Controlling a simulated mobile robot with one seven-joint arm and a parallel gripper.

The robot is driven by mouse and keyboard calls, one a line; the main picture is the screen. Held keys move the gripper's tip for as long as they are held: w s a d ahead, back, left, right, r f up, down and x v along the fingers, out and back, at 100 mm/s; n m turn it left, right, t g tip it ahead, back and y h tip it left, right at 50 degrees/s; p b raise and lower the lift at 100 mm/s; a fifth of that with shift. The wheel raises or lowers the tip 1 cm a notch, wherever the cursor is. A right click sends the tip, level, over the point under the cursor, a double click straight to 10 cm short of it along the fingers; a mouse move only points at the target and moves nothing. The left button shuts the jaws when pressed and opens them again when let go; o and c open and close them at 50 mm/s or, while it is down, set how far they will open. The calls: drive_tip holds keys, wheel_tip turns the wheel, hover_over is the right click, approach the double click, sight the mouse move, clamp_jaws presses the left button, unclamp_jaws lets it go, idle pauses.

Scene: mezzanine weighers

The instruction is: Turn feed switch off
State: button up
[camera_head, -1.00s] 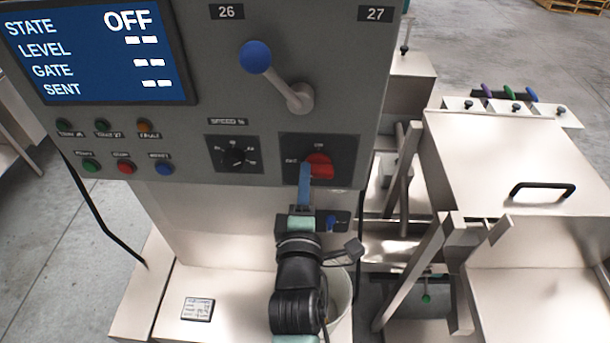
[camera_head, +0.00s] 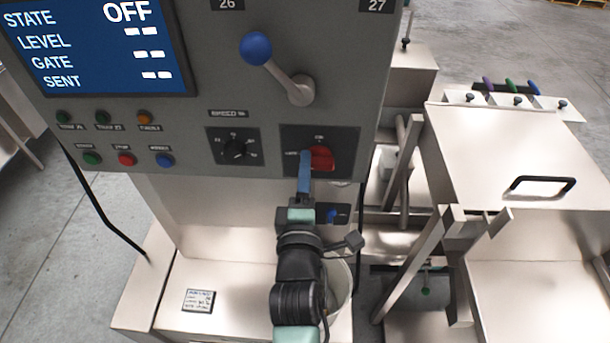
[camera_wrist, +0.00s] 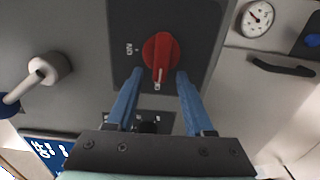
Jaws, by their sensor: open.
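The feed switch is a red rotary knob (camera_head: 321,157) on a dark plate low on the grey panel's right side. In the wrist view the knob (camera_wrist: 160,55) has its white mark pointing down the picture, towards my palm, away from the "ON" label at left. My gripper (camera_head: 306,155) is in front of it. The wrist view shows my gripper (camera_wrist: 160,74) open, one blue finger on each side of the knob's lower end, with slight gaps. The screen (camera_head: 95,50) reads STATE OFF.
A blue-balled lever (camera_head: 275,70) sticks out above the knob. A black speed dial (camera_head: 233,149) and several push buttons lie left. A small blue switch (camera_head: 332,215) is below. Metal frames and a hopper lid (camera_head: 500,150) stand at right.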

drive_tip(key=s+b, duration=0.4)
drive_tip(key=s, duration=0.9)
drive_tip(key=w+d+r+m+t+b, duration=0.1)
drive_tip(key=w+r+m+t, duration=0.15)
drive_tip(key=r+m, duration=0.8)
drive_tip(key=w+d+r+m+t+b, duration=0.1)
drive_tip(key=r+m+t+b, duration=0.2)
drive_tip(key=r, duration=1.4)
drive_tip(key=s+r+m+t, duration=0.4)
drive_tip(key=s+r, duration=0.2)
drive_tip(key=r, duration=0.6)
drive_tip(key=shift+d+m, duration=0.15)
drive_tip(key=shift+m, duration=0.2)
drive_tip(key=shift+s, duration=0.1)
